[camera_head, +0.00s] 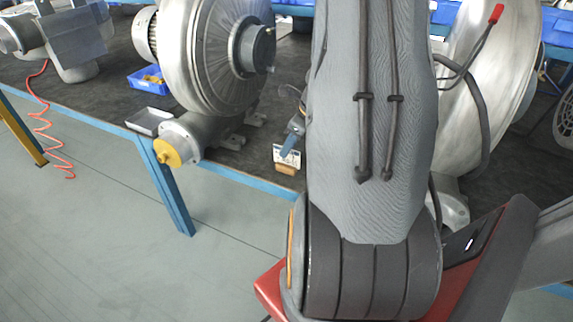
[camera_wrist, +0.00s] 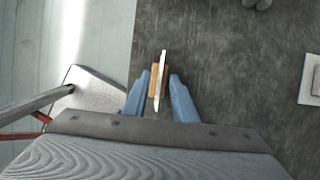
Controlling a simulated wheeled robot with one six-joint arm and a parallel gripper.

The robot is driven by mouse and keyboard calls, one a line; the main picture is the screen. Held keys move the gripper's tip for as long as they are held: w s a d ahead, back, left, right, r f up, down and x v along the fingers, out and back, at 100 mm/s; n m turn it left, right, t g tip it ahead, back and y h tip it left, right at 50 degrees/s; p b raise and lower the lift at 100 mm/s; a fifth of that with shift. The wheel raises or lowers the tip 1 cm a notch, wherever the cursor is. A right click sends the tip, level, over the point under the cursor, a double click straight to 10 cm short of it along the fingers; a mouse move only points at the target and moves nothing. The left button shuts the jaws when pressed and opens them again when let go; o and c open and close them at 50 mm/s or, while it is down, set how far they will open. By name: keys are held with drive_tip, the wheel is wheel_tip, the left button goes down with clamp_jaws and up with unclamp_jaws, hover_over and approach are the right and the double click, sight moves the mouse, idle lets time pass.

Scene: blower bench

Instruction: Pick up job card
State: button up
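The job card (camera_head: 280,152) is a small white printed card standing upright in a wooden block (camera_head: 286,169) near the bench's front edge. In the wrist view the card (camera_wrist: 162,62) shows edge-on as a thin white strip, with the wooden block (camera_wrist: 153,82) around its lower part. My gripper (camera_wrist: 159,78) is open, with one blue finger on each side of the card and a visible gap on both sides.
A large metal blower (camera_head: 215,55) with a yellow cap (camera_head: 167,152) stands left of the card, and another blower casing (camera_head: 490,80) stands to the right. A blue bin (camera_head: 150,80) and a metal tray (camera_head: 149,121) are at the left.

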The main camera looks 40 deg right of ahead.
sight(287, 160)
drive_tip(key=shift+x, duration=0.9)
drive_tip(key=shift+f+b, duration=0.25)
drive_tip(key=shift+b, duration=0.05)
drive_tip(key=shift+c, duration=0.4)
clamp_jaws()
